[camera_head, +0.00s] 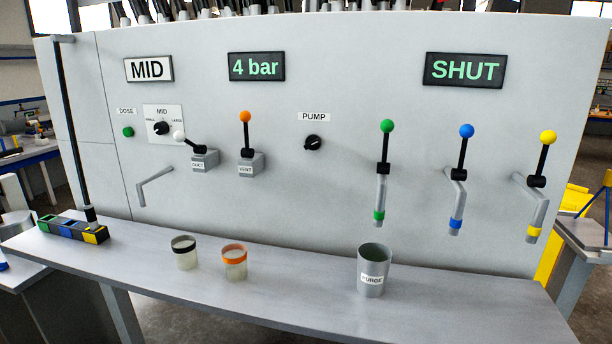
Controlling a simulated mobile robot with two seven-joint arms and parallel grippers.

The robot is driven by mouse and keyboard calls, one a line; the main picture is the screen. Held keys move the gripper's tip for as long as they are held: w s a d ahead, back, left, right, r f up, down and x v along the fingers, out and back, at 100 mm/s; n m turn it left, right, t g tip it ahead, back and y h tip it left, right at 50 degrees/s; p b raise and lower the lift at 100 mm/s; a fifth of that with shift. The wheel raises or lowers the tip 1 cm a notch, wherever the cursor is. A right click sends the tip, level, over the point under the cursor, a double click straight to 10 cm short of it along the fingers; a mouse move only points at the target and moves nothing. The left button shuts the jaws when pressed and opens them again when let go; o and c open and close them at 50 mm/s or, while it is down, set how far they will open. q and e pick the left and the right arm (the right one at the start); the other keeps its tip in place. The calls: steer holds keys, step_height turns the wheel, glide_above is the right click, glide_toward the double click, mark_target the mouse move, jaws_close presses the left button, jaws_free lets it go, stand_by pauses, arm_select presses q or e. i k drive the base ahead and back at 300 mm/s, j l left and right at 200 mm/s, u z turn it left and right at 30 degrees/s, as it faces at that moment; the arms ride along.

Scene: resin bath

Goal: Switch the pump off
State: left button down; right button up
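The pump switch (313,143) is a small black rotary knob on the grey panel (330,200), under a white label (314,117) reading PUMP. Its pointer mark is too small to read clearly. A display (257,67) to the upper left of the knob reads 4 bar in green. Neither of my grippers shows in the head view.
Levers with orange (246,116), green (387,126), blue (466,131) and yellow (548,137) balls flank the knob. A white-balled lever (179,137) leans left. Two cups and a PURGE beaker (372,270) stand on the shelf (300,295). Space before the knob is clear.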

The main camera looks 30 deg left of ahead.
mark_target(312, 143)
steer(key=i+l, duration=0.25)
steer(key=l, duration=0.15)
steer(key=i+l, duration=0.3)
steer(key=i+l+u, duration=0.15)
steer(key=l+u, duration=0.2)
steer(key=i+l+u, duration=0.1)
steer(key=l+u, duration=0.25)
steer(key=j+u, duration=0.1)
steer(key=u, duration=0.75)
steer(key=k+j+u, duration=0.15)
steer(key=j, duration=0.25)
steer(key=i, duration=0.05)
